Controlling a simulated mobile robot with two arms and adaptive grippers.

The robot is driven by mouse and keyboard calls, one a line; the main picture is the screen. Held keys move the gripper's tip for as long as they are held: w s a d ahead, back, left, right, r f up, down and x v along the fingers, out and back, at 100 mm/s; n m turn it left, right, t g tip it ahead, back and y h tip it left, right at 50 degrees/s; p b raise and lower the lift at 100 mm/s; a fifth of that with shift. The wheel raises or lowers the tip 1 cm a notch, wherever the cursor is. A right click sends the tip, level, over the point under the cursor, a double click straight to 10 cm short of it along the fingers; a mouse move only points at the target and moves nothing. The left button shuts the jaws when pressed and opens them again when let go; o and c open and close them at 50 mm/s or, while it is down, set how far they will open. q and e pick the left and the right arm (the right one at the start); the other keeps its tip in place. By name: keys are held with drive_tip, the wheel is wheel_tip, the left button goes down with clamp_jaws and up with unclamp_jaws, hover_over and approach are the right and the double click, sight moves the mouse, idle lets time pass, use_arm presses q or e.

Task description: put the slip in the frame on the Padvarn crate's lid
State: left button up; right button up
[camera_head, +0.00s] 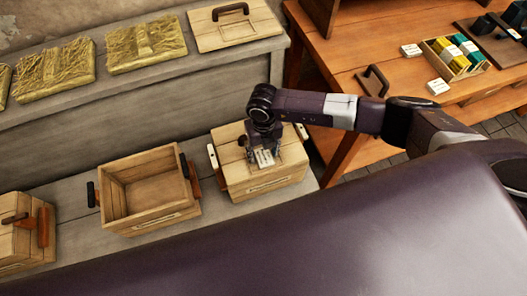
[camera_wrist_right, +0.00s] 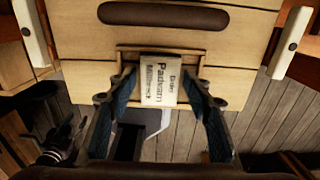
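The pale slip (camera_wrist_right: 159,82), printed with "Padvarn", lies on the closed wooden crate's lid (camera_wrist_right: 75,70). It is inside the raised wooden frame (camera_wrist_right: 158,49), whose back and side strips show around it. In the head view the slip (camera_head: 264,158) shows beside the gripper on the crate (camera_head: 268,187). My right gripper (camera_wrist_right: 158,80) is over the frame, with one fingertip on each side of the slip. Narrow gaps seem to show between fingertips and slip, so it looks open. Whether the slip lies fully flat is hard to tell.
A dark handle (camera_wrist_right: 163,14) crosses the lid behind the frame. An open, empty crate (camera_head: 150,199) stands left of the closed one. A spare lid (camera_head: 236,28) and straw-coloured pads (camera_head: 146,43) lie on the back ledge. A wooden table (camera_head: 345,50) at right holds a small tray (camera_head: 453,60).

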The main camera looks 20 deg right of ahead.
sight(263, 155)
drive_tip(key=shift+o, duration=0.3)
drive_tip(key=shift+r, duration=0.1)
drive_tip(key=shift+r, duration=0.2)
wheel_tip(263, 155, up, 12)
drive_tip(key=b, duration=0.2)
drive_tip(key=shift+f, duration=0.15)
